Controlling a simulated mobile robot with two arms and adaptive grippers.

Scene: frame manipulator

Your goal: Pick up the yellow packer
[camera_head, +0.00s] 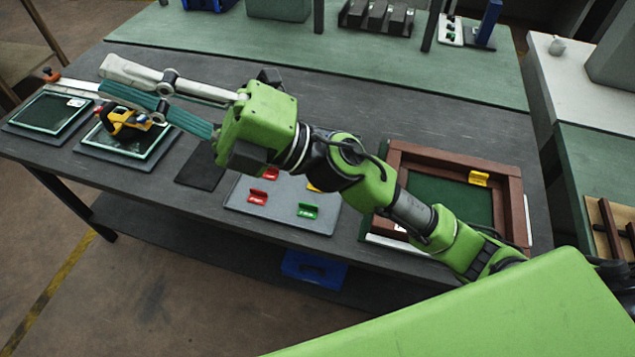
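One small yellow packer (479,178) sits on the right inner side of the brown wooden frame (512,200). Another yellow piece (313,187) shows on the grey tray (278,216), mostly hidden behind my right arm. My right gripper (112,80) reaches far left over the table, well away from both yellow pieces. Its long pale and teal fingers look close together from this angle, and I cannot tell whether they are open or shut. My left gripper is not in view.
Red packers (265,173) and a green packer (308,210) are on the tray. A yellow and black tool (125,122) is on a glazed frame (150,152) at the left, beside another glazed frame (48,112). A blue bin (312,268) stands below the table.

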